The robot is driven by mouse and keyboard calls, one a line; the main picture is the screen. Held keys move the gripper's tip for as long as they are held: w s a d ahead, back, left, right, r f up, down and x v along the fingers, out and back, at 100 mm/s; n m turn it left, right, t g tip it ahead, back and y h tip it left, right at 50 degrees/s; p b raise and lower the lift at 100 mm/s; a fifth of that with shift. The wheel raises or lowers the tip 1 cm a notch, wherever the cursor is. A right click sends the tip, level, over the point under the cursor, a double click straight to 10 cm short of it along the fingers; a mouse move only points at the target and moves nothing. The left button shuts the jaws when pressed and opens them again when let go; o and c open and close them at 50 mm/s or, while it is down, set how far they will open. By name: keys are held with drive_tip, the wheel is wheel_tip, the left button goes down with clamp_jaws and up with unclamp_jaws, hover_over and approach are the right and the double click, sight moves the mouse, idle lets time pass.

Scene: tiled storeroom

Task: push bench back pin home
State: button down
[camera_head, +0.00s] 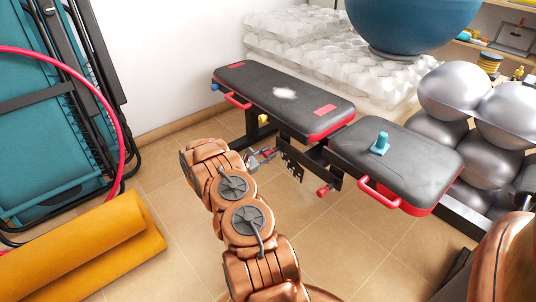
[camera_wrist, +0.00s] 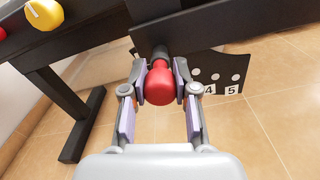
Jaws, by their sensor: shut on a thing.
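The workout bench has a black back pad (camera_head: 300,103) and a black seat pad (camera_head: 425,163), both with red trim. In the wrist view, my gripper (camera_wrist: 160,78) is shut on the round red knob (camera_wrist: 160,88) of the pin. The pin's dark collar (camera_wrist: 160,54) shows behind the knob, against the black frame bar. Beside it is a dark plate (camera_wrist: 215,72) with white holes, numbered 4 and 5. How deep the pin sits is hidden. In the head view, my gripper (camera_head: 262,156) is under the back pad, beside the frame.
A second red knob (camera_head: 323,191) sticks out below the seat. A yellow knob (camera_wrist: 44,14) is on the frame. A teal object (camera_head: 380,144) stands on the seat. Orange rolled mats (camera_head: 85,245) lie at left; silver balls (camera_head: 455,92) are at right. Tiled floor is clear in front.

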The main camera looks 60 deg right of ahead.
drive_tip(key=shift+w+a+p, duration=0.15)
drive_tip(key=shift+a+p, duration=0.25)
drive_tip(key=shift+a, duration=0.05)
drive_tip(key=c, duration=0.9)
unclamp_jaws()
drive_tip(key=shift+o, duration=0.2)
drive_tip(key=v, duration=1.2)
